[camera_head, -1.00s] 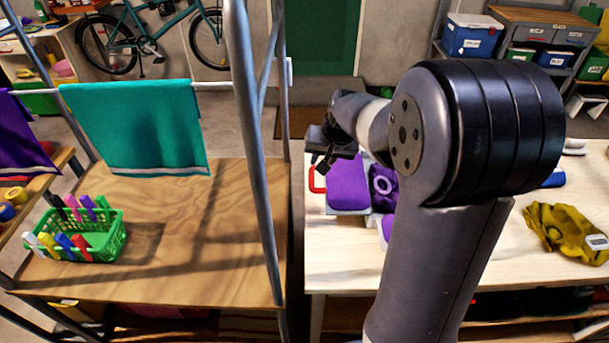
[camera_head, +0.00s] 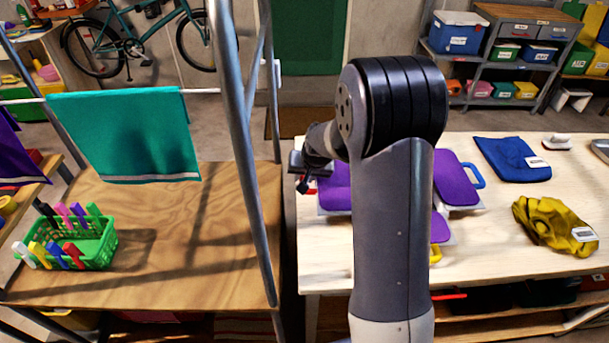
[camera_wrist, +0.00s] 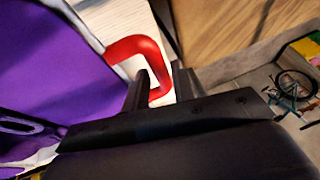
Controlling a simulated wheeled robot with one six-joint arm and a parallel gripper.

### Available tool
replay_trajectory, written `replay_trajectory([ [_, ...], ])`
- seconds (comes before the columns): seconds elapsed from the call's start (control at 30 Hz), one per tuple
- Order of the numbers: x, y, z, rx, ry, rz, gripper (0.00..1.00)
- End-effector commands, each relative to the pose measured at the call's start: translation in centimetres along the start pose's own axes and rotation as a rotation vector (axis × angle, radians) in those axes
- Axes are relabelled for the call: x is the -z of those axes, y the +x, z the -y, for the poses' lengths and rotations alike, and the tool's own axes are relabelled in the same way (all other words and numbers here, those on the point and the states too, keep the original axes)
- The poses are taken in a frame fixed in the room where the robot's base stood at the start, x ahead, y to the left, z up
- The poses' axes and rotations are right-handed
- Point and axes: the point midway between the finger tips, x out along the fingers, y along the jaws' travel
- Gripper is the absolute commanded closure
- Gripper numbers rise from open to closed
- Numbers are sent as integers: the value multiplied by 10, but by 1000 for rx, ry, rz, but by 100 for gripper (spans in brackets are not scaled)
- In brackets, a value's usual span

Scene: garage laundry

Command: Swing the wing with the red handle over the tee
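The folding board lies flat on the pale table with its purple wings spread. The purple wing with the red handle (camera_wrist: 50,70) fills the left of the wrist view; it shows at the board's left in the head view (camera_head: 336,188). Its red handle (camera_wrist: 150,48) sticks out toward my fingers. My gripper (camera_wrist: 162,78) is at this handle, fingers apart, with the handle's outer bar between them; in the head view my gripper (camera_head: 303,182) is at the board's left edge. I cannot tell whether the fingers touch the bar. My arm hides the board's middle and the tee there.
The purple wing with a blue handle (camera_head: 456,180) lies at the right, and a yellow handle (camera_head: 435,252) is in front. A blue cloth (camera_head: 513,159) and a mustard cloth (camera_head: 553,226) lie further right. A metal rack post (camera_head: 240,150) stands left of my arm.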

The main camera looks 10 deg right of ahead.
Motion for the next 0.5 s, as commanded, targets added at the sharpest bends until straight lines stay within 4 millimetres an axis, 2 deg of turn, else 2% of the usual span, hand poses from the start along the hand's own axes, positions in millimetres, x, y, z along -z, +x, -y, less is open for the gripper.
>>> replay_trajectory([
  [0.17, 0, 0, 0, 0, 0, 0, 75],
  [0.5, 0, 0, 0, 0, 0, 0, 100],
])
